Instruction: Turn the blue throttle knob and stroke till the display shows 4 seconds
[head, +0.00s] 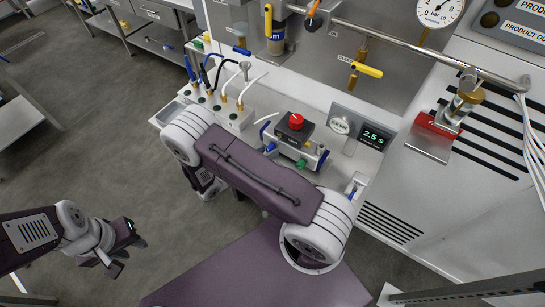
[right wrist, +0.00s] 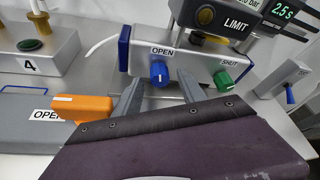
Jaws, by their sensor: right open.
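The blue throttle knob (right wrist: 159,74) is under an OPEN label on the front of a grey actuator block (right wrist: 190,62). A green knob (right wrist: 223,80) marked SHUT is to its right. My right gripper (right wrist: 160,92) is open, its fingers reaching towards the blue knob, one on each side; contact cannot be told. In the head view my arm hides that gripper. The display (head: 374,136) reads 2.5 s; it also shows in the right wrist view (right wrist: 283,9). My left gripper (head: 127,253) appears open and empty above the floor, far from the bench.
An orange lever (right wrist: 82,107) marked OPEN is close left of my right fingers. A small blue toggle (right wrist: 290,94) is at the right. A box marked 4 (right wrist: 45,65) is at the left. A red-topped limit box (head: 296,121) stands above the actuator. Floor around my left arm is clear.

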